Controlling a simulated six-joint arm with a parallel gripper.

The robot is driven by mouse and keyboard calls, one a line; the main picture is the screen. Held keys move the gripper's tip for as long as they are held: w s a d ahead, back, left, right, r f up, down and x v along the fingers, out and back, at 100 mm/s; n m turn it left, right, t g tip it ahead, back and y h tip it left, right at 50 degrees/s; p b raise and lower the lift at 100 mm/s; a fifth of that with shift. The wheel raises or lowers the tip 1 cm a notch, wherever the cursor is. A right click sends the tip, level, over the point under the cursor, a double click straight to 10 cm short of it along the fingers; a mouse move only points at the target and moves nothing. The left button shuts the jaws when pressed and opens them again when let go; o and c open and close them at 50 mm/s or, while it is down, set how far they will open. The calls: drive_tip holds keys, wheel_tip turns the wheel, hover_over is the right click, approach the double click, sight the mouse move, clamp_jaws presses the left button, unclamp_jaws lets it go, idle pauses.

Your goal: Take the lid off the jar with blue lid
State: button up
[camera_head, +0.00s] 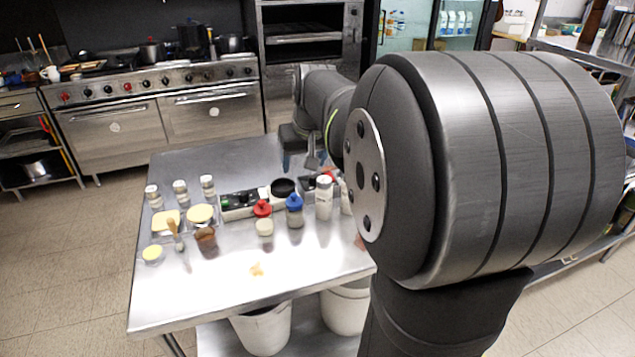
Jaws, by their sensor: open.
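The jar with the blue lid (295,222) stands upright on the steel table, and its blue lid (294,202) sits on top. A similar jar with a red lid (263,210) stands just left of it. My gripper (301,165) is over the far part of the table, behind the blue-lidded jar in the picture. Its fingers point down, are open and look empty. It is apart from the jar. My large arm link hides the right part of the table.
A white bottle (324,198) stands close to the right of the blue-lidded jar. A tray with a black bowl (283,187) is behind it. Several small jars (180,192), shallow dishes and a brush (174,234) stand at left. The front of the table (200,297) is mostly clear.

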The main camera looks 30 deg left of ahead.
drive_tip(key=w+a+n+g+h, duration=0.3)
drive_tip(key=w+a+n, duration=0.4)
drive_tip(key=n, duration=0.2)
hover_over(294, 195)
drive_tip(key=f, duration=1.1)
drive_tip(key=shift+w+f, duration=0.25)
drive_tip(key=shift+f, duration=0.05)
drive_tip(key=shift+s+a+f, duration=0.1)
drive_tip(key=shift+f, duration=1.3)
drive_tip(key=shift+s+f, duration=0.1)
drive_tip(key=shift+f, duration=1.25)
drive_tip(key=shift+c, duration=0.3)
drive_tip(key=c, duration=1.1)
drive_tip(key=shift+o, duration=0.2)
